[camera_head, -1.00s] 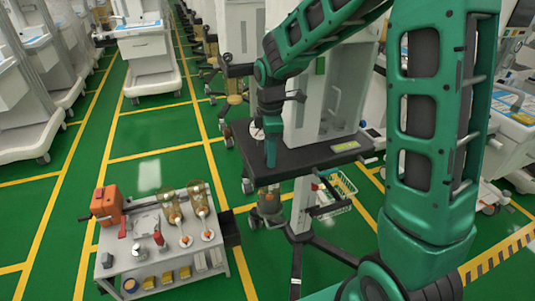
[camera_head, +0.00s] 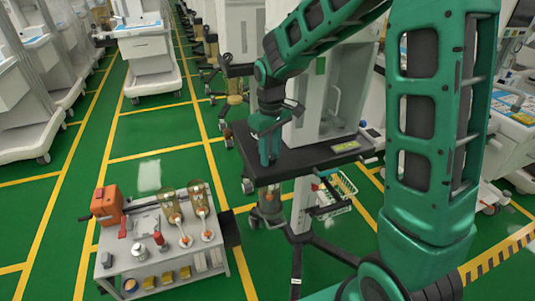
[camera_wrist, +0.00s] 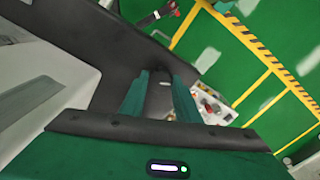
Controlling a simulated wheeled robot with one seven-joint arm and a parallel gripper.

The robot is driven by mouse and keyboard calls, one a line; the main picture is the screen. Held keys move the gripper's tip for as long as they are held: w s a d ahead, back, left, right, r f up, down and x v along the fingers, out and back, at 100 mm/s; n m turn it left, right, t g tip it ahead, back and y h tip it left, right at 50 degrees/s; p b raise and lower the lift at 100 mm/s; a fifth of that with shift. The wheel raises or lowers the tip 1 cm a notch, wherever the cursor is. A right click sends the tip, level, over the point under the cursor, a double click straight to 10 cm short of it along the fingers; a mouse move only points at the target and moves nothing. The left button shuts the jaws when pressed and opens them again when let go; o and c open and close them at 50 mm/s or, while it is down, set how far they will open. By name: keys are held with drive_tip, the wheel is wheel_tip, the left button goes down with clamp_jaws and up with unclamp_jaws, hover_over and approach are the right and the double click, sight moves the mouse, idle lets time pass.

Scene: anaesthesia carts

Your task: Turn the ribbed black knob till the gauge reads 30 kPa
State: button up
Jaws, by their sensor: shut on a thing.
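My gripper (camera_head: 269,158) points down at the left end of a black shelf (camera_head: 310,155) on the white cart. In the wrist view its two green fingers (camera_wrist: 160,88) are closed around a dark piece between them, which I take for the ribbed black knob (camera_wrist: 160,98). The ribs cannot be made out, and in the head view the knob is hidden by my gripper. No gauge face or needle can be read in either view now; my gripper and wrist cover that spot in the head view.
A white cabinet (camera_head: 335,95) rises behind the shelf. A low grey trolley (camera_head: 150,245) with an orange device (camera_head: 106,203) and amber cylinders (camera_head: 199,195) stands at lower left. A wire basket (camera_head: 338,193) hangs below the shelf.

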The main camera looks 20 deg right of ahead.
sight(270, 156)
drive_tip(key=shift+w+r+m, duration=0.1)
drive_tip(key=shift+w+m, duration=0.1)
drive_tip(key=shift+m, duration=1.2)
drive_tip(key=o, duration=1)
drive_tip(key=shift+o, duration=0.2)
wheel_tip(270, 156, up, 11)
drive_tip(key=shift+f, duration=0.2)
